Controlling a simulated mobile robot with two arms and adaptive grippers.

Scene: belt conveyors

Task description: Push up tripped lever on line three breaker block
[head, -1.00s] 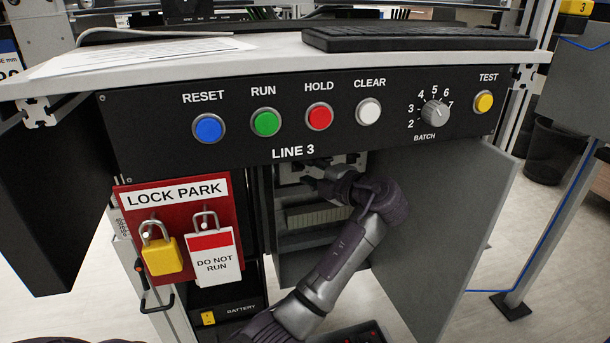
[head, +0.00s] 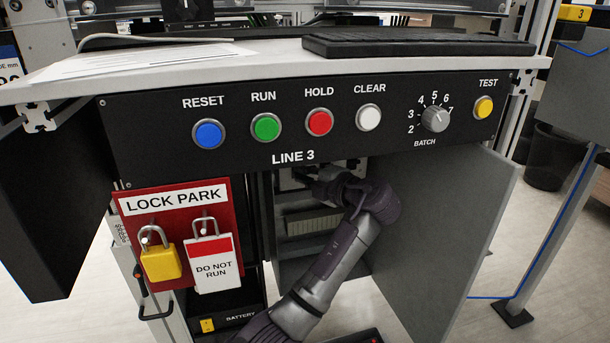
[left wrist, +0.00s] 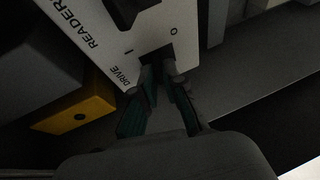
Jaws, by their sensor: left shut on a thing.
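The white breaker block (left wrist: 105,42) fills the upper middle of the left wrist view, printed READER and DRIVE with I and O marks. A black lever (left wrist: 135,5) shows near READER at the top edge. My left gripper (left wrist: 164,62) is shut at the slot beside DRIVE, on the small dark DRIVE lever, mostly hidden between the fingertips. In the head view, the left gripper (head: 312,178) reaches into the open cabinet under the LINE 3 panel. The block shows there only as a pale patch (head: 287,180), partly covered by the gripper. My right gripper is out of view.
The LINE 3 button panel (head: 300,157) overhangs the cabinet opening. The open grey door (head: 450,240) stands right of my forearm. The red LOCK PARK board (head: 180,202) with a yellow padlock (head: 161,263) and tag hangs left. A yellow block (left wrist: 75,112) is beside the breaker block.

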